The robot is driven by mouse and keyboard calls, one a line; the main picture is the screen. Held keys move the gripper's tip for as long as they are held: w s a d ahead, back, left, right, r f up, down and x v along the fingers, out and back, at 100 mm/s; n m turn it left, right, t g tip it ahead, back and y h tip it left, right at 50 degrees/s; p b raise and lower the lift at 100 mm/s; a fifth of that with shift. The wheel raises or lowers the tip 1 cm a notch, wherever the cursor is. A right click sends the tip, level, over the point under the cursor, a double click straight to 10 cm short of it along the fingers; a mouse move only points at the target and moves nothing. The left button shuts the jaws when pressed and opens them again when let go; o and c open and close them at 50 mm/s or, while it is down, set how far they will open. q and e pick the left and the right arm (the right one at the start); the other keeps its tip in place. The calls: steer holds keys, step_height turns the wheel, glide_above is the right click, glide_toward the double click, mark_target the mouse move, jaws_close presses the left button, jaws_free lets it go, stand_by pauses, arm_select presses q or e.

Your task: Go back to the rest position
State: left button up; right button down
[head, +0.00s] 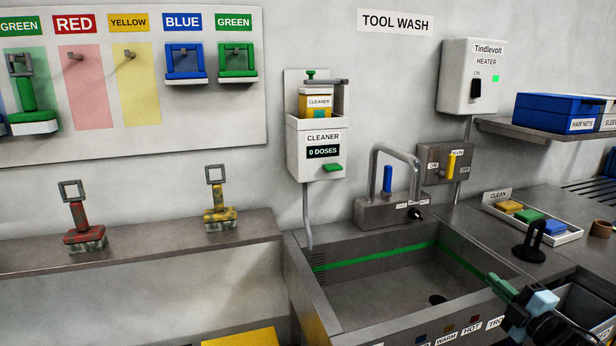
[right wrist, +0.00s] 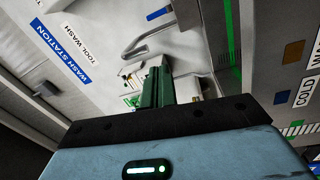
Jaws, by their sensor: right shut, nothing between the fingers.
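My right gripper (head: 494,281) comes in from the lower right of the head view, over the front right edge of the sink (head: 318,318). Its green fingers are shut with nothing between them. In the right wrist view the shut green fingers (right wrist: 156,88) point towards the tap area and stand clear of any object. My left gripper and arm do not show in either view.
A red brush (head: 84,237) and a yellow brush (head: 219,217) stand on the left shelf. A tray (head: 571,239) of coloured sponges lies on the right counter.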

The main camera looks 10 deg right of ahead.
steer(key=s+a+f+m+g, duration=0.2)
steer(key=s+a+f, duration=0.2)
steer(key=f, duration=0.3)
steer(key=s+a+f+m+g+p, duration=0.1)
steer(key=s+a+f+m, duration=0.2)
steer(key=f, duration=0.4)
steer(key=s+a+f+m+g, duration=0.2)
steer(key=s+a+f, duration=0.2)
steer(key=a+f, duration=0.25)
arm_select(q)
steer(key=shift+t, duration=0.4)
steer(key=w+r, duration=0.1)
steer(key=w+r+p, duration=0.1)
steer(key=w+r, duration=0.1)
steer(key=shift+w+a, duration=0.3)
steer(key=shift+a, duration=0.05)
arm_select(e)
steer(key=s+a+f+m+g, duration=0.2)
steer(key=s+a+f+m, duration=0.2)
steer(key=s+a, duration=0.5)
steer(key=s+a+f+m+g, duration=0.3)
steer(key=s+a+f, duration=0.3)
steer(key=s+a, duration=0.3)
steer(key=s, duration=0.4)
steer(key=shift+a+f+m+y, duration=0.2)
steer(key=shift+f+m+y, duration=0.1)
steer(key=shift+m, duration=0.1)
